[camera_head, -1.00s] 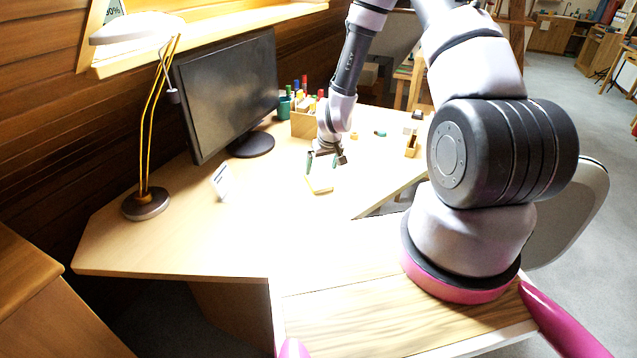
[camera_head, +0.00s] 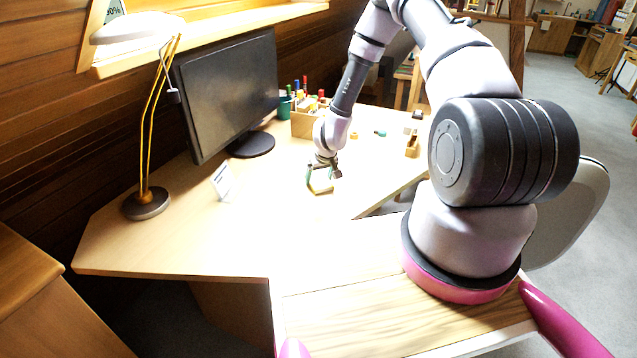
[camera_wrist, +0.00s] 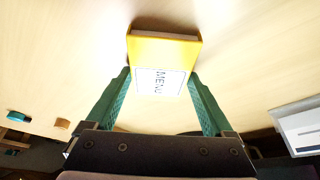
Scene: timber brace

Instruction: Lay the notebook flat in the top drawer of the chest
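The notebook, a small yellow pad (camera_wrist: 165,48) with a white printed label, lies flat on the desk. It also shows in the head view (camera_head: 320,187), partly covered by my gripper. My gripper (camera_head: 323,178) points down over the notebook. In the wrist view its two green fingers (camera_wrist: 160,76) are apart, one on each side of the notebook's near part. I cannot tell whether they touch it. A wooden cabinet top (camera_head: 28,268) shows at the lower left of the head view; whether it is the chest is unclear, and no drawer front is visible.
A monitor (camera_head: 228,95), a desk lamp (camera_head: 146,203) and a small white card stand (camera_head: 221,181) are left of my gripper. A pen box (camera_head: 303,125) stands behind it, and a tape dispenser (camera_head: 412,147) to the right. The desk's front left part is clear.

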